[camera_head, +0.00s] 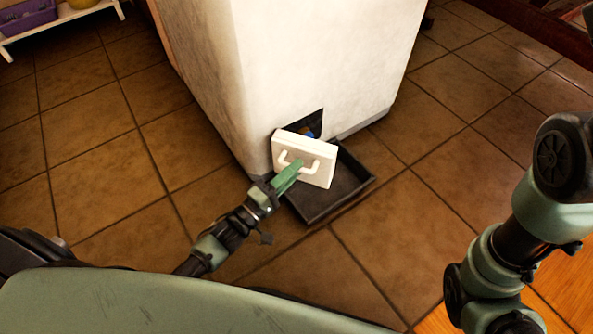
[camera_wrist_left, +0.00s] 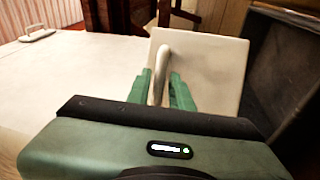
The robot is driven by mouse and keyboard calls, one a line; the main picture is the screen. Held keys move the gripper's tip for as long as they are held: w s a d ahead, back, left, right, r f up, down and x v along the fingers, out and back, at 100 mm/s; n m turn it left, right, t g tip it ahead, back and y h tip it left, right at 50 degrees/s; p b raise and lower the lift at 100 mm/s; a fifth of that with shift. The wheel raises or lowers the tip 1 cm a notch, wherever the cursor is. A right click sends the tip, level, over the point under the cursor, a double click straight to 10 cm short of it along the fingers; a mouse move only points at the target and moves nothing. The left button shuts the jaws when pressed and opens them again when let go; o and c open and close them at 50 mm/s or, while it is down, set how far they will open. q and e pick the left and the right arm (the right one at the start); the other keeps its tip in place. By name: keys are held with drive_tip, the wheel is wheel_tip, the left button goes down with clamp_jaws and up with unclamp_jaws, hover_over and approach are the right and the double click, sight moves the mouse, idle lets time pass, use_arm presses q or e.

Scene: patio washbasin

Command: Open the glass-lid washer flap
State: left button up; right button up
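The washer flap is a small white square panel (camera_head: 318,150) with a pale curved handle (camera_head: 312,165), low on a white box-like body (camera_head: 310,60). The flap stands out from the body, with a dark opening (camera_head: 310,124) and something blue showing behind it. My left gripper (camera_head: 296,166) is at the flap's handle. In the left wrist view its green fingers (camera_wrist_left: 168,90) lie on both sides of the handle (camera_wrist_left: 160,62), close against it, with the flap panel (camera_wrist_left: 215,70) behind. My right arm shows at the right, but its gripper is out of view.
A dark shallow tray (camera_head: 350,190) lies on the tiled floor below the flap. A second handle (camera_wrist_left: 37,33) sits on the white surface in the left wrist view. A white shelf (camera_head: 60,20) with a purple bin (camera_head: 28,16) stands far left. The surrounding floor is clear.

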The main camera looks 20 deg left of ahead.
use_arm(q)
drive_tip(key=shift+w+d+r, duration=0.15)
drive_tip(key=shift+w+d, duration=0.1)
drive_tip(key=shift+w, duration=0.3)
drive_tip(key=shift+c, duration=0.3)
clamp_jaws()
idle(0.8)
